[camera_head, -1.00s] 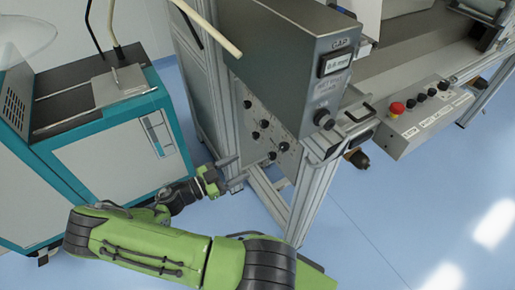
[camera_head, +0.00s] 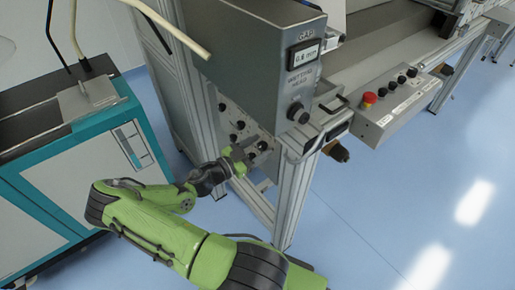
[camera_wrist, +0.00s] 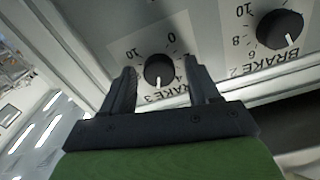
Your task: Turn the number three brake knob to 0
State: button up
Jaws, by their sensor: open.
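The number three brake knob (camera_wrist: 158,69) is a round black knob with a white pointer line on a grey panel, with "BRAKE 3" printed below it in the wrist view. Its pointer faces down in the picture, near the 4 mark, away from the 0 at its upper right. My gripper (camera_wrist: 160,85) is open, with one finger on each side of the knob; I cannot tell whether either finger touches it. In the head view my gripper (camera_head: 238,157) is at the lower part of the knob panel (camera_head: 228,108) and hides some of it.
The brake 2 knob (camera_wrist: 280,28) sits to the right in the wrist view. A grey gap display box (camera_head: 262,65) overhangs the panel. A teal cabinet (camera_head: 75,190) stands to the left. A control box with a red button (camera_head: 369,98) is to the right. Blue floor is open at lower right.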

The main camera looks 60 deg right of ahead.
jog(key=c, duration=1)
jog(key=shift+c, duration=0.2)
